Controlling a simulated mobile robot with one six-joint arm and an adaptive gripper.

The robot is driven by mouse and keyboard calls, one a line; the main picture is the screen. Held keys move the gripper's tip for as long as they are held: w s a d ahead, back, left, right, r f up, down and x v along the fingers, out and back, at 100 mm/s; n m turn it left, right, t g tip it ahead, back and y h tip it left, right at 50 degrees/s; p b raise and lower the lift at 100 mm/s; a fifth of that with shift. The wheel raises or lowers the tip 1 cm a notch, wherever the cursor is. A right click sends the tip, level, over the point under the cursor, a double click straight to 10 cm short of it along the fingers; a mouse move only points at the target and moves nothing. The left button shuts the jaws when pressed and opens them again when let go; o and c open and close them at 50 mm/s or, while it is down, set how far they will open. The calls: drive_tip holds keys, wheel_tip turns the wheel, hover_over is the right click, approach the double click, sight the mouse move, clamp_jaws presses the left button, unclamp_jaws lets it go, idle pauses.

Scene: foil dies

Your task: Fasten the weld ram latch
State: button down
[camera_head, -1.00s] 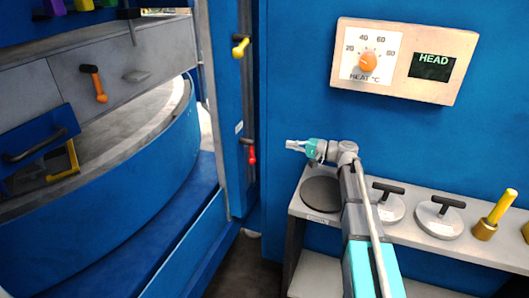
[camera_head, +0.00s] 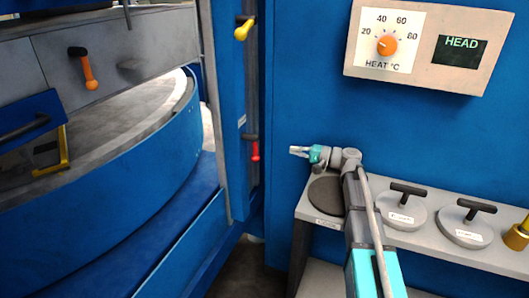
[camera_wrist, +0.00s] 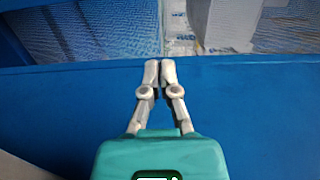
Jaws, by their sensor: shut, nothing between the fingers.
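No label in view marks which part is the weld ram latch. An orange-handled lever (camera_head: 89,72) hangs down on the grey beam at the left. A yellow-handled lever (camera_head: 243,31) and a red-handled lever (camera_head: 254,150) sit on the blue upright, one above the other. My gripper (camera_head: 294,151) points left, above the left end of the grey shelf and to the right of the red lever in the picture. In the wrist view my gripper (camera_wrist: 160,65) has its fingertips together, empty, in front of a blue surface.
A grey shelf (camera_head: 450,255) holds round dies with black handles (camera_head: 466,221) and a dark disc (camera_head: 326,194). A heat panel (camera_head: 474,20) with an orange dial (camera_head: 387,44) is on the blue wall. A blue drawer front (camera_head: 25,126) sticks out at left.

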drive_tip(key=shift+d, duration=0.25)
drive_tip(key=shift+w+a, duration=0.1)
drive_tip(key=shift+a, duration=0.05)
drive_tip(key=a, duration=1.1)
drive_tip(key=shift+s, duration=0.4)
drive_tip(key=shift+a, duration=0.1)
drive_tip(key=shift+a, duration=0.1)
